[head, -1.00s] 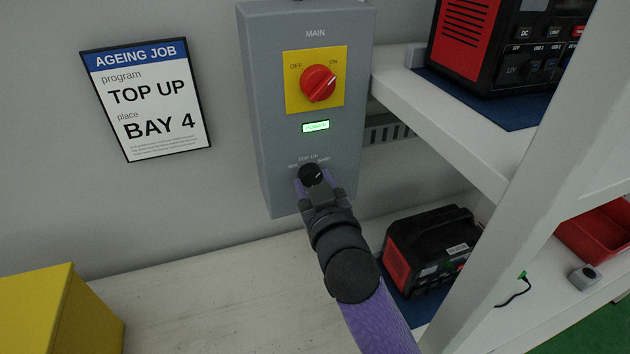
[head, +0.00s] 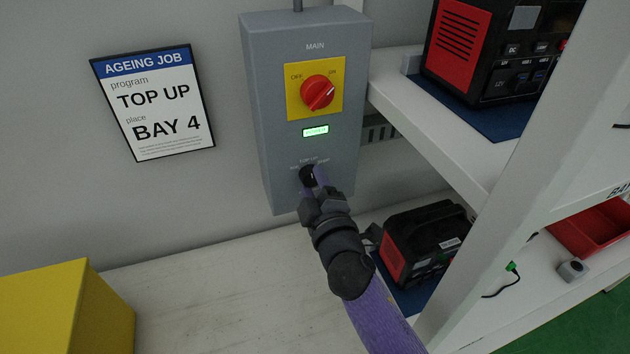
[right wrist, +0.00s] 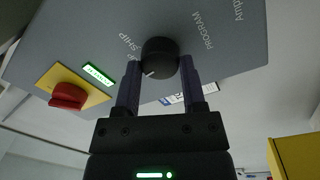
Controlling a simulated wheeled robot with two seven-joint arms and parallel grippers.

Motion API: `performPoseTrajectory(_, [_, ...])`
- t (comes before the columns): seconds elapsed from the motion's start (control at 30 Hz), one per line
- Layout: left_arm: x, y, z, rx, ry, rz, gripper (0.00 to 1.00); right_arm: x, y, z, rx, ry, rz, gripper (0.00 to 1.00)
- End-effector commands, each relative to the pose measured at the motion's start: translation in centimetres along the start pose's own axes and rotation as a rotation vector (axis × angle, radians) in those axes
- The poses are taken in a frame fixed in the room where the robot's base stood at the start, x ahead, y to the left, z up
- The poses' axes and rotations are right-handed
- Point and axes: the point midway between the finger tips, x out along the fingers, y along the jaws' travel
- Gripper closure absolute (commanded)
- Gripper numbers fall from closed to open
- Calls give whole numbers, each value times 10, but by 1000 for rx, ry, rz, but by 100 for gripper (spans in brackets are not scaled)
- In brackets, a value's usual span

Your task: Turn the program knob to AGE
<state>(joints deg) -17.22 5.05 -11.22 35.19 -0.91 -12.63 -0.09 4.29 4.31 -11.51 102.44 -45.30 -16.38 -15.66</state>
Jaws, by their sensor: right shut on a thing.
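The black program knob (head: 307,174) is low on the front of the grey MAIN box (head: 268,120). My right gripper (head: 314,178) is shut on this knob, with one purple finger on each side. In the right wrist view the knob (right wrist: 159,59) sits between the fingertips (right wrist: 159,72). Its white pointer mark faces the lower left of that picture, away from the PROGRAM word. SHIP and part of TOP UP show beside the knob; the AGE label is not readable. My left gripper is not in view.
The red main switch (head: 317,92) on its yellow plate and a lit green display (head: 315,132) are above the knob. A framed AGEING JOB sign (head: 155,103) reads TOP UP, BAY 4. A red-black power unit (head: 425,243) and a white shelf post (head: 530,150) stand to the right.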

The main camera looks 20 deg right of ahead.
Motion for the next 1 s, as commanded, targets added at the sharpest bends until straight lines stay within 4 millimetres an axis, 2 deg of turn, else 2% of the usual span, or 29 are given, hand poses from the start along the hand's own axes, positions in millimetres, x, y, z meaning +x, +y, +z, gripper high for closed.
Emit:
performPoseTrajectory(0.6, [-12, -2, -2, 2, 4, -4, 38, 0, 0, 1, -538, 35, 2, 100])
performPoseTrajectory(1.0, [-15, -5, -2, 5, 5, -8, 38, 0, -1, 1, -719, 46, 4, 100])
